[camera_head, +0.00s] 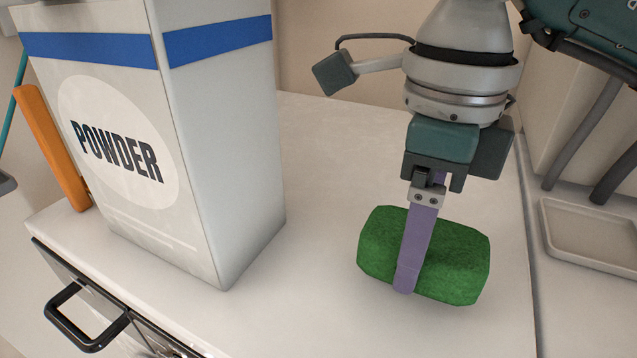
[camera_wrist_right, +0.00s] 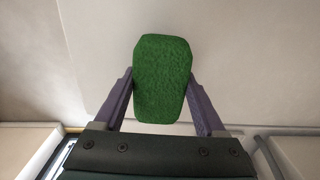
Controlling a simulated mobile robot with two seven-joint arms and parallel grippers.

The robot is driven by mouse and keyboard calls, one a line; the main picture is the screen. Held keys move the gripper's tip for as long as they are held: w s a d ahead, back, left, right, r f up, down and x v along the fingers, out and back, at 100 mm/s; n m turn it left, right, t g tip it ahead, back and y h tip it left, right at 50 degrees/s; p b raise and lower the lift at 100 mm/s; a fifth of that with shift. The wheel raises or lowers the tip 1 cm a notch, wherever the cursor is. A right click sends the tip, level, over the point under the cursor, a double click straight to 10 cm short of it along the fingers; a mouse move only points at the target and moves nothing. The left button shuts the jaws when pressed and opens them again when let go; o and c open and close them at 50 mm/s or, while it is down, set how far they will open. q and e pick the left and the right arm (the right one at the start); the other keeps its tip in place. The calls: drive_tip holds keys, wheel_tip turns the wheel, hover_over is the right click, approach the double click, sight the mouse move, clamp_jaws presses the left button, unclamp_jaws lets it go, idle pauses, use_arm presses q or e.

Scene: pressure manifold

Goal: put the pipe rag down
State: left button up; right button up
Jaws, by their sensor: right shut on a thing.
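The pipe rag looks like a green block with a rough, fuzzy surface and cut corners. In the head view the pipe rag (camera_head: 455,262) is at the lower right, over the white counter. My right gripper (camera_head: 410,280) comes down from above and is shut on it, with one purple finger across its near side. In the right wrist view the pipe rag (camera_wrist_right: 162,80) sits between the two purple fingers of my right gripper (camera_wrist_right: 162,95). I cannot tell whether its underside touches the counter. My left gripper is not in view.
A large powder box (camera_head: 190,130) with a blue band stands on the white counter (camera_head: 330,150) to the left. A shallow beige tray (camera_head: 592,235) lies at the right. An orange bar (camera_head: 52,148) and a black drawer handle (camera_head: 85,318) are at the left. The counter between box and rag is clear.

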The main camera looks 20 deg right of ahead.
wheel_tip(320, 180, down, 2)
drive_tip(key=shift+f, duration=0.2)
drive_tip(key=shift+f+b, duration=0.2)
drive_tip(key=shift+b, duration=0.15)
drive_tip(key=o, duration=1.3)
drive_tip(key=shift+r, duration=0.1)
drive_tip(key=shift+r, duration=0.1)
drive_tip(key=shift+r+p, duration=0.25)
drive_tip(key=shift+p, duration=0.15)
wheel_tip(320, 180, up, 12)
drive_tip(key=shift+f+p, duration=0.15)
drive_tip(key=shift+p, duration=0.7)
